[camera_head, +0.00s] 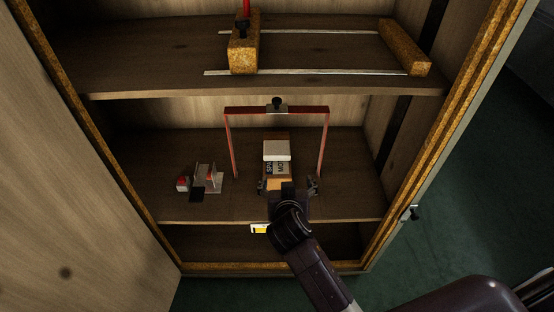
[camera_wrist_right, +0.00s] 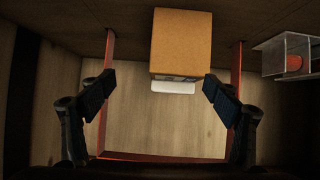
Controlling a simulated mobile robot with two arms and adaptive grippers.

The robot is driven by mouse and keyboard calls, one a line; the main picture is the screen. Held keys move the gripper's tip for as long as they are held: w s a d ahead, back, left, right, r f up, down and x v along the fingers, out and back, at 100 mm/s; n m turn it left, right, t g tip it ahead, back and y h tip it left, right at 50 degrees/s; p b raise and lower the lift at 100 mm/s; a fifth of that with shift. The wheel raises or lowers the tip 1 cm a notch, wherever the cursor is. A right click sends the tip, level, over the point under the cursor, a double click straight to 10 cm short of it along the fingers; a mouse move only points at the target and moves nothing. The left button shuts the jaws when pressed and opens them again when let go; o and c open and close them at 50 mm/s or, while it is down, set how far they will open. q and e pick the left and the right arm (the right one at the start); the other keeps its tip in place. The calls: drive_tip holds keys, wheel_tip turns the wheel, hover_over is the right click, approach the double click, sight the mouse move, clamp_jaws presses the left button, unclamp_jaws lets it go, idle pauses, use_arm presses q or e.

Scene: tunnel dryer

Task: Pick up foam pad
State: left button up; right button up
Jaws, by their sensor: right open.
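A small brown-orange block (camera_wrist_right: 181,42) stands on the middle shelf of the cabinet, with printed lettering on its upper side in the head view (camera_head: 272,168). A pale white block (camera_head: 277,150) lies at its far end, and a white edge of it (camera_wrist_right: 173,87) shows in the right wrist view. Which of these is the foam pad I cannot tell for certain. My right gripper (camera_head: 288,187) is open and empty in front of them. In the right wrist view, its fingers (camera_wrist_right: 160,95) are spread wide, the brown block between and beyond them. My left gripper is not in view.
A red arch frame (camera_head: 278,109) stands around the blocks. A small clear and red fixture (camera_head: 207,181) sits to the left on the same shelf. Above is the upper shelf (camera_head: 330,86) with cork-like blocks on rails. The open door (camera_head: 70,170) bounds the left.

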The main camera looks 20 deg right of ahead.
drive_tip(key=t, duration=0.1)
approach(277, 152)
drive_tip(key=shift+w+f, duration=0.85)
drive_tip(key=shift+f, duration=0.05)
drive_tip(key=shift+t, duration=0.3)
drive_tip(key=x, duration=0.2)
drive_tip(key=b+x, duration=0.1)
drive_tip(key=x, duration=0.3)
drive_tip(key=shift+d, duration=0.35)
drive_tip(key=shift+w+d+f, duration=0.1)
drive_tip(key=shift+w+f, duration=0.1)
drive_tip(key=shift+w, duration=0.3)
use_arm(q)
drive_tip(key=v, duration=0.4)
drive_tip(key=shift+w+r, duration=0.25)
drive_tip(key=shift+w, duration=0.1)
use_arm(e)
drive_tip(key=shift+c, duration=0.4)
drive_tip(key=c, duration=0.9)
drive_tip(key=shift+o, duration=0.2)
drive_tip(key=shift+r, duration=0.2)
